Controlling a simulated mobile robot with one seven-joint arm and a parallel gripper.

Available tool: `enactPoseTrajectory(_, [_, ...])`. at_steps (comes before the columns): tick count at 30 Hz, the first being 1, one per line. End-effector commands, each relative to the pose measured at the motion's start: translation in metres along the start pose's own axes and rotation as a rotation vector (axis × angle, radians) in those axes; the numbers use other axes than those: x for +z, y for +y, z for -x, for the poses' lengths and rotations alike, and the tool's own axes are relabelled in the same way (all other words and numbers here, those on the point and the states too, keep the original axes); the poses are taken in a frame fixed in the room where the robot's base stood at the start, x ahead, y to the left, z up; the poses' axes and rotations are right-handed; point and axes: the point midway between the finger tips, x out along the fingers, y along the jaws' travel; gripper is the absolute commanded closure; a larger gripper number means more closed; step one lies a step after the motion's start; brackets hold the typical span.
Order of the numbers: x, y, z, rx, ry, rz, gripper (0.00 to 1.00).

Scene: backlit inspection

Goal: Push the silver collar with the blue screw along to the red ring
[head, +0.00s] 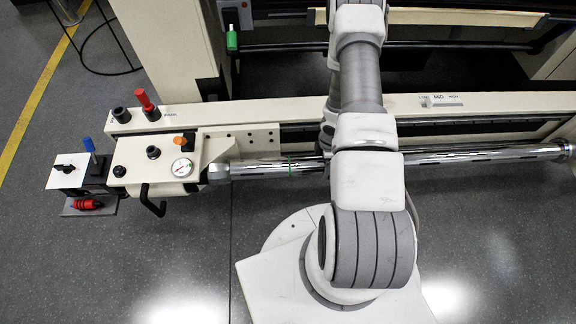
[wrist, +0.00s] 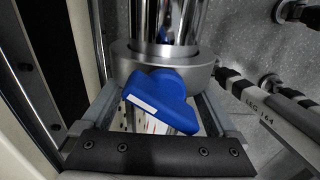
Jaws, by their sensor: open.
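The silver collar (wrist: 190,76) sits around a chrome bar (wrist: 150,20) in the wrist view. The blue screw (wrist: 158,92), with a broad blue head and a white edge, is on the near side of the collar. My gripper (wrist: 160,100) is open, its fingers on either side of the blue screw, close to the collar. I cannot tell whether they touch it. In the head view the bar (head: 450,157) runs left to right, and my arm hides the collar and gripper. I do not see a red ring on the bar in either view.
A gauge (head: 181,167) and black crank handle (head: 152,200) are at the bar's left end. A cream rail (head: 250,110) runs behind the bar.

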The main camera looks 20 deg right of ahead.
Motion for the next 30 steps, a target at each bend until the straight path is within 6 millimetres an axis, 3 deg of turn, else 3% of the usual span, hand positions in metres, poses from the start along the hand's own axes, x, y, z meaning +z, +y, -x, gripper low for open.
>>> enactPoseTrajectory(30, [0.031,0.000,0.000,0.000,-0.001,-0.002,0.06])
